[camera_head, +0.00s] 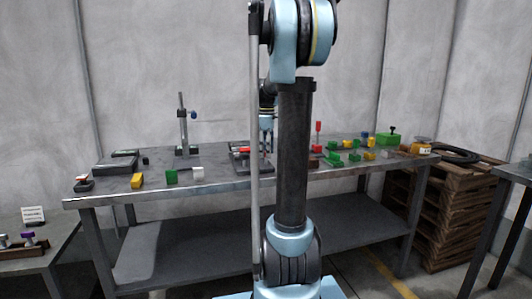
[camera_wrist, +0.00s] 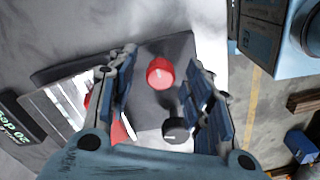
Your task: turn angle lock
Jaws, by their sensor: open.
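In the wrist view, a round red knob (camera_wrist: 160,73) with a pale mark sits on a dark grey block (camera_wrist: 150,105). A black knob (camera_wrist: 177,130) with a pale pointer line is just below it. I cannot tell from any label which one is the angle lock. My gripper (camera_wrist: 163,62) is open, its blue-padded fingers to either side of the red knob, with visible gaps. The right finger is close to the black knob; contact is unclear. In the head view, a device with a red part (camera_head: 242,150) is on the workbench (camera_head: 215,183), partly hidden by my arm.
In the wrist view, more red parts (camera_wrist: 118,132) and a metal plate (camera_wrist: 70,98) lie left of the block. In the head view, a stand with a post (camera_head: 182,125) is left on the bench, and several coloured blocks (camera_head: 335,158) are right.

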